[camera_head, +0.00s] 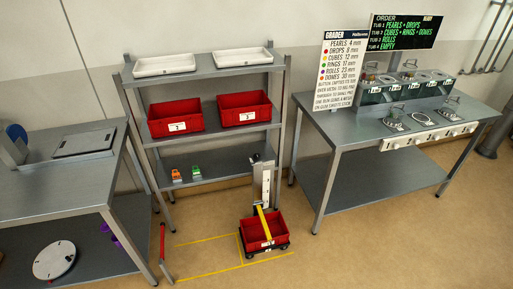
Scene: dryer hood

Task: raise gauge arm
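A white upright post (267,185) with dark marks stands on the floor in front of the shelf rack, with a small black piece at its top left. A yellow arm (263,221) leans from beside this post down into a red tub (265,234); it looks like the gauge arm and is tilted, its lower end at the tub. The tub sits on a low dark base inside yellow floor lines. Whether the arm touches the tub's contents cannot be told. Neither of my grippers shows in the head view.
A grey shelf rack (215,132) holds two red tubs, white trays and small orange and green items. A bench with dishes (410,112) and signs stands right, a grey table (60,180) left. A red-handled bar (163,250) stands near the yellow lines. Floor in front is clear.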

